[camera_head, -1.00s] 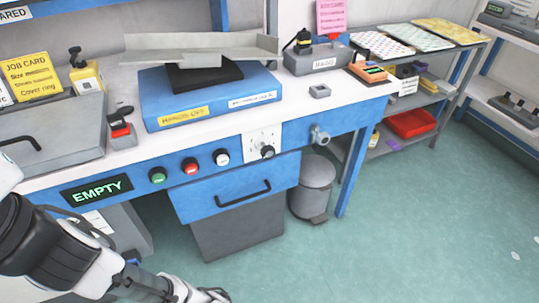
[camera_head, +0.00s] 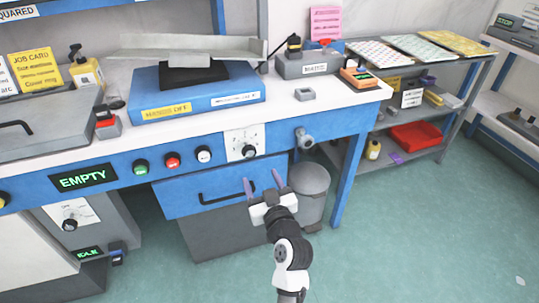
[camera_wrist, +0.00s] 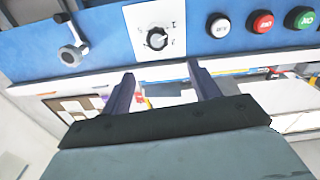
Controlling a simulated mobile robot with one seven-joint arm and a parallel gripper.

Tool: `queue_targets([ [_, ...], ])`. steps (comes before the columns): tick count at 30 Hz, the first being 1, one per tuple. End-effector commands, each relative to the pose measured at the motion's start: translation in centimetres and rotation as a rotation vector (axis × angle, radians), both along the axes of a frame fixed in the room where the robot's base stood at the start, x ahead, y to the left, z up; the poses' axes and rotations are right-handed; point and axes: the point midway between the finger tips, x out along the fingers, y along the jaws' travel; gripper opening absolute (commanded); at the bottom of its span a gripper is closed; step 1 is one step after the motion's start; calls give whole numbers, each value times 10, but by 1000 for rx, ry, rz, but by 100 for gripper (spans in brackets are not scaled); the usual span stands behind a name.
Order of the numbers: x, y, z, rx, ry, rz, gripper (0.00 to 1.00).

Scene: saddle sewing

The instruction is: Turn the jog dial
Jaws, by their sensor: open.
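A small black dial (camera_head: 248,151) sits on a white plate with printed marks on the blue front of the workbench. It also shows in the wrist view (camera_wrist: 157,38), just beyond my fingertips. A second black dial (camera_head: 70,224) sits on a white plate on the grey cabinet at the lower left. I cannot read which one is labelled jog. My gripper (camera_head: 263,183) is open and empty, in front of the drawer and below the bench dial. In the wrist view my gripper (camera_wrist: 161,72) has its two fingers apart, touching nothing that I can see.
A grey round knob (camera_head: 304,139) sticks out right of the dial. White, red and green buttons (camera_head: 172,160) sit to its left. The drawer handle (camera_head: 228,193) juts out near my gripper. A grey bin (camera_head: 312,186) stands below. Open floor lies to the right.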

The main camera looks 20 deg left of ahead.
Motion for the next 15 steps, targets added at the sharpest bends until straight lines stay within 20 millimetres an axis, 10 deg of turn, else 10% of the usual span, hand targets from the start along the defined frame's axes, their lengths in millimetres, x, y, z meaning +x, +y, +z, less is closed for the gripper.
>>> queue_targets([
  [15,64,40,-4,-8,15,2,61],
])
